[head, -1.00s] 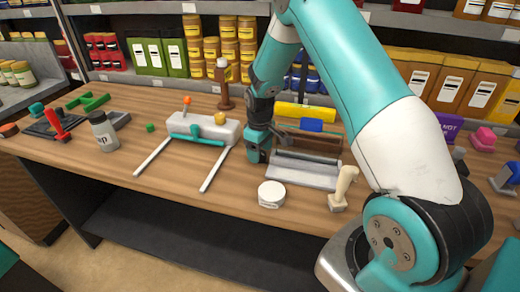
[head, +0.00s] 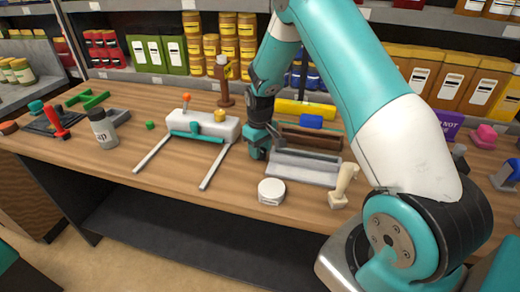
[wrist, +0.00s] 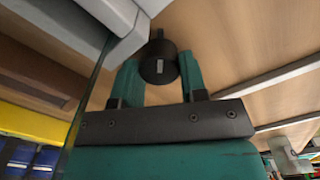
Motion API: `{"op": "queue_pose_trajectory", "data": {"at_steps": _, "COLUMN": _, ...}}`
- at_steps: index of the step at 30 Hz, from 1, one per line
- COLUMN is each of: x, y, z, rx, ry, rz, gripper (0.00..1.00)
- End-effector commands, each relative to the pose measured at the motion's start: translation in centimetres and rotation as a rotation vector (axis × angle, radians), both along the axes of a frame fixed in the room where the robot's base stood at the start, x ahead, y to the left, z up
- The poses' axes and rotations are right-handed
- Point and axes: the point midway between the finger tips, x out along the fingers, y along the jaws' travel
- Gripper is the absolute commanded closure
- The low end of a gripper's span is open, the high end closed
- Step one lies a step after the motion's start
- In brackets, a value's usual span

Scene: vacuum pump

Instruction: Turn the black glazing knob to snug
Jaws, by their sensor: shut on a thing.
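The black glazing knob (wrist: 152,50) is round, with a short pale mark on the face toward the wrist camera and a thin dark stem beyond it. My gripper (wrist: 159,64) is shut on the knob, one teal finger on each side. In the head view my gripper (head: 258,143) is low over the bench, at the left end of a grey bar-shaped fixture (head: 303,170). The knob is hidden behind the gripper there. What the knob is mounted on is not clear.
A white pump-like unit (head: 218,123) with two pale rails stands left of my gripper. A round white tin (head: 271,191) and a cream-handled tool (head: 343,185) are near the front edge. A yellow bar (head: 305,109) and blue block (head: 311,121) lie behind the fixture.

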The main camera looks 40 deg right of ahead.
Motion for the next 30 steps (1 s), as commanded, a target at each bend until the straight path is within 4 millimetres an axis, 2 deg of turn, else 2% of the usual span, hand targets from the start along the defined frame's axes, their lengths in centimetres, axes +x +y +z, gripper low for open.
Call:
{"op": "queue_pose_trajectory", "data": {"at_steps": 10, "x": 0.0, "y": 0.0, "z": 0.0, "rx": 0.0, "ry": 0.001, "rz": -0.036, "gripper": 0.84}}
{"op": "queue_pose_trajectory", "data": {"at_steps": 11, "x": 0.0, "y": 0.0, "z": 0.0, "rx": 0.0, "ry": 0.001, "rz": -0.035, "gripper": 0.54}}
{"op": "queue_pose_trajectory", "data": {"at_steps": 13, "x": 0.0, "y": 0.0, "z": 0.0, "rx": 0.0, "ry": 0.001, "rz": -0.035, "gripper": 0.38}}
{"op": "queue_pose_trajectory", "data": {"at_steps": 14, "x": 0.0, "y": 0.0, "z": 0.0, "rx": 0.0, "ry": 0.0, "rz": -0.035, "gripper": 0.35}}
{"op": "queue_pose_trajectory", "data": {"at_steps": 23, "x": 0.0, "y": 0.0, "z": 0.2, "rx": 0.0, "ry": -0.001, "rz": -0.034, "gripper": 0.35}}
{"op": "queue_pose_trajectory", "data": {"at_steps": 26, "x": 0.1, "y": 0.0, "z": 1.1, "rx": -0.001, "ry": -0.004, "rz": -0.034, "gripper": 0.35}}
{"op": "queue_pose_trajectory", "data": {"at_steps": 30, "x": 0.2, "y": 0.0, "z": 3.8, "rx": -0.002, "ry": -0.007, "rz": -0.034, "gripper": 0.35}}
